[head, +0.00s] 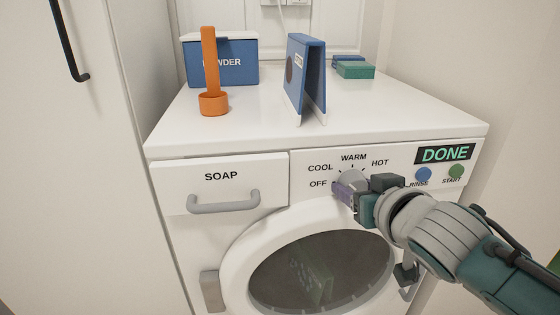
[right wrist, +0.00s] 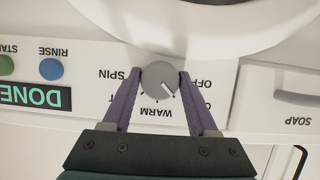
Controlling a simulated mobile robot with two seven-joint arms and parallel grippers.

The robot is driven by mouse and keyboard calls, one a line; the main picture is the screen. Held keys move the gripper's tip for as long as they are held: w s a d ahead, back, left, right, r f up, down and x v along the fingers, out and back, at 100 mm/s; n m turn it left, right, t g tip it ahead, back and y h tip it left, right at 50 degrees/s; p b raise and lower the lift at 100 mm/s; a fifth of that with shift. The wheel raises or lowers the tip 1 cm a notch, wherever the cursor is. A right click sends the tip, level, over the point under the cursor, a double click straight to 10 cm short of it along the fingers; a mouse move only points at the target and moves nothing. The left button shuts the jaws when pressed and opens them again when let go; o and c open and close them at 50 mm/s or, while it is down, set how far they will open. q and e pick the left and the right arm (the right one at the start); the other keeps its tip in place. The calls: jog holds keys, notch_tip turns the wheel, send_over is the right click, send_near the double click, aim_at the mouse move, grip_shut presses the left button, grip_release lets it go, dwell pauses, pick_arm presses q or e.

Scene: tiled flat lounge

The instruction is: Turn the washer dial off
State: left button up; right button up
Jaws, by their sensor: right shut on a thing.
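The grey round washer dial (head: 352,178) is on the front panel of the white washer, with OFF, COOL, WARM and HOT around it. My right gripper (head: 346,191) comes in from the right and is at the dial. In the right wrist view, which is upside down, its purple fingers (right wrist: 158,88) are shut on the dial (right wrist: 158,75), one on each side. The dial's white mark points between WARM and COOL. A finger partly covers the labels OFF and COOL there. My left gripper is not in view.
The SOAP drawer handle (head: 224,203) is left of the dial and the round door (head: 240,262) is below. The blue RINSE button (head: 423,175), green START button (head: 456,172) and DONE display (head: 445,153) are right. A powder box (head: 240,72) and an orange scoop (head: 213,102) stand on top.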

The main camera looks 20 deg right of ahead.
jog(key=shift+a+f+n+h+b, duration=0.1)
jog(key=shift+f+n+h+b, duration=0.05)
jog(key=shift+n+h+b, duration=0.5)
jog(key=shift+f+n+h+b, duration=0.1)
jog(key=shift+n+h+b, duration=0.35)
jog(key=shift+n+b, duration=0.4)
jog(key=shift+n+h+b, duration=0.7)
jog(key=shift+n+b, duration=0.3)
jog(key=shift+b, duration=0.15)
jog(key=shift+n+h+b, duration=0.3)
jog(key=shift+n+b, duration=0.2)
jog(key=shift+b, duration=0.05)
jog(key=shift+r, duration=0.2)
jog(key=o, duration=1.4)
